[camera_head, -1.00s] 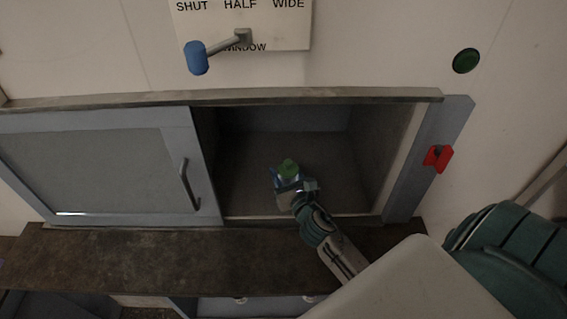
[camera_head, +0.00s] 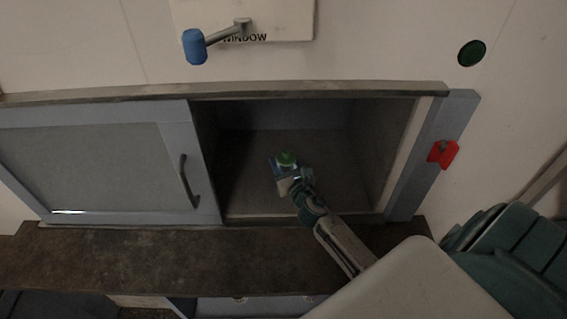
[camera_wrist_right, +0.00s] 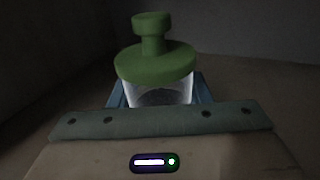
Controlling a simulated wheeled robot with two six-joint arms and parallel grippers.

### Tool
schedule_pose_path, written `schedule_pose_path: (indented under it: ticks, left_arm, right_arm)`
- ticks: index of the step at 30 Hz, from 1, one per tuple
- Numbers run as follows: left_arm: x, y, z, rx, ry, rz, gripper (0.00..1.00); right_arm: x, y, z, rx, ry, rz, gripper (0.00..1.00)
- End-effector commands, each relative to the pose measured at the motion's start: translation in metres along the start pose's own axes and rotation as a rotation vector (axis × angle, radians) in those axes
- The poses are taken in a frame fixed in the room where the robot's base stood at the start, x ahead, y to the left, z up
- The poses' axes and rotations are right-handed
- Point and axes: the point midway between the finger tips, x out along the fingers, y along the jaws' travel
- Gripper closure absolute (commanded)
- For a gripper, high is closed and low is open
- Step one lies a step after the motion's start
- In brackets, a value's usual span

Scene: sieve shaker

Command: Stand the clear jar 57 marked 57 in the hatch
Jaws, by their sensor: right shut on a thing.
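The clear jar (camera_wrist_right: 158,92) has a green stopper-like lid (camera_wrist_right: 155,60) and looks upright in the right wrist view. In the head view its green lid (camera_head: 286,158) shows inside the open hatch (camera_head: 330,150). My right gripper (camera_head: 286,177) reaches into the hatch and is shut on the jar. The jar's lower part is hidden behind the gripper, so I cannot tell whether its base touches the hatch floor. The mark 57 is not readable. My left gripper is not in view.
A sliding door (camera_head: 90,165) with a handle (camera_head: 188,182) covers the left side. A red latch (camera_head: 443,154) sits on the right frame. A blue-knobbed lever (camera_head: 195,46) is above. A dark ledge (camera_head: 150,262) runs in front. The hatch's right side is free.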

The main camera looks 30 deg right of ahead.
Motion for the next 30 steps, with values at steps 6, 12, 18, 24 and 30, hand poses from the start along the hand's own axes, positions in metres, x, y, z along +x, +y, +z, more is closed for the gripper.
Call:
schedule_pose_path:
  ticks: [6, 12, 18, 24, 30]
  left_arm:
    - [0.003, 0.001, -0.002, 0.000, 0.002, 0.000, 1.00]
    - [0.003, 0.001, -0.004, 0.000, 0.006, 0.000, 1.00]
    - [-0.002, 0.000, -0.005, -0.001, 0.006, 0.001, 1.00]
    - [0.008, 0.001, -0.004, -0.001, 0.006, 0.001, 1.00]
    - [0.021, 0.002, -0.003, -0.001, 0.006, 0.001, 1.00]
  right_arm:
    - [0.000, 0.000, -0.003, 0.000, 0.000, 0.000, 0.37]
    - [0.000, 0.000, -0.003, 0.000, 0.000, 0.000, 0.35]
    - [-0.001, 0.000, 0.002, 0.000, 0.000, 0.000, 0.35]
    - [-0.035, 0.000, -0.003, -0.001, 0.003, 0.000, 0.35]
    - [-0.077, 0.000, -0.004, -0.001, 0.002, 0.001, 0.35]
